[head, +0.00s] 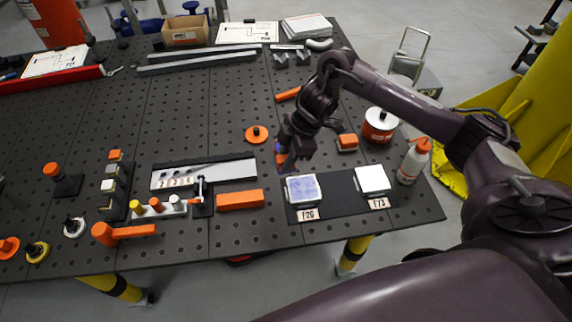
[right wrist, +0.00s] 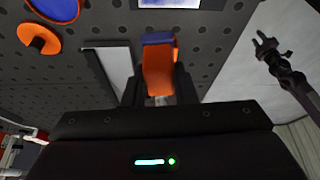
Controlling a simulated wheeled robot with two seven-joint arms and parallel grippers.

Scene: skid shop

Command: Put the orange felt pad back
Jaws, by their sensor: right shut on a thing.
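An orange block (head: 347,142), a red-and-white tin (head: 380,126) and a white bottle (head: 413,160) stand to the right. An orange disc (head: 256,134) lies left of the gripper. A long orange bar (head: 240,199) lies near the front. The table's middle left is clear.

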